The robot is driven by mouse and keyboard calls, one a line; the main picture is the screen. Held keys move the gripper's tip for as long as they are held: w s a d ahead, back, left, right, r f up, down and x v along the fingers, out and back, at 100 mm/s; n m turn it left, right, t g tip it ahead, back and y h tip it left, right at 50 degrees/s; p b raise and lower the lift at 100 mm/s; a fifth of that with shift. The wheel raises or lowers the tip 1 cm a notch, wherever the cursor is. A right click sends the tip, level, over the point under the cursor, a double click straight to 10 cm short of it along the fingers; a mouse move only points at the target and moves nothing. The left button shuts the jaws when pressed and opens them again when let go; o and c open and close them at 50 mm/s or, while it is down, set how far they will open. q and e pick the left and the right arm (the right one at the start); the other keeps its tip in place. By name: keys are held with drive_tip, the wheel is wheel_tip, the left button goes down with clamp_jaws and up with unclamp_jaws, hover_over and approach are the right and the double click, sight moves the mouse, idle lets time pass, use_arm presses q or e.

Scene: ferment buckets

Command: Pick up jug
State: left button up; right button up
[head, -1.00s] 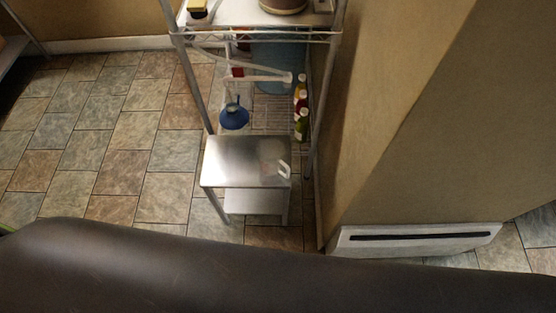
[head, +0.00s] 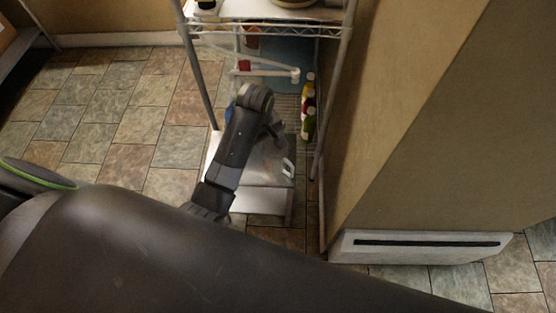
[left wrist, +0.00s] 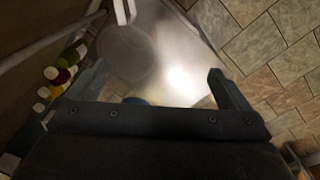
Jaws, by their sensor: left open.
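The jug is clear with a white handle (head: 288,167) and stands on a small metal table (head: 265,203) in the head view. In the left wrist view the clear jug (left wrist: 125,52) lies ahead of the fingers, left of the middle, its handle at the top edge. My left gripper (head: 272,130) is beside the jug above the table, partly hidden by my own arm in the head view. In the left wrist view its two fingers (left wrist: 158,88) are spread with nothing held between them. My right gripper is not in view.
A wire shelf rack (head: 265,31) stands behind the table. Several bottles (head: 308,107) stand at the rack's right side, near the wall (head: 390,130). A blue object (head: 229,112) is mostly hidden behind my arm. Tiled floor (head: 140,125) is clear on the left.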

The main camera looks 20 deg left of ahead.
use_arm(q)
drive_tip(key=w+d+r+n, duration=0.2)
drive_tip(key=w+d+r, duration=0.1)
drive_tip(key=w+r, duration=0.1)
drive_tip(key=b, duration=0.4)
hover_over(278, 158)
drive_tip(key=s+d, duration=0.1)
drive_tip(key=s, duration=0.2)
drive_tip(key=shift+g, duration=0.3)
wheel_tip(278, 158, down, 17)
drive_tip(key=shift+s+f, duration=0.1)
drive_tip(key=shift+f, duration=0.2)
drive_tip(key=shift+c, duration=0.3)
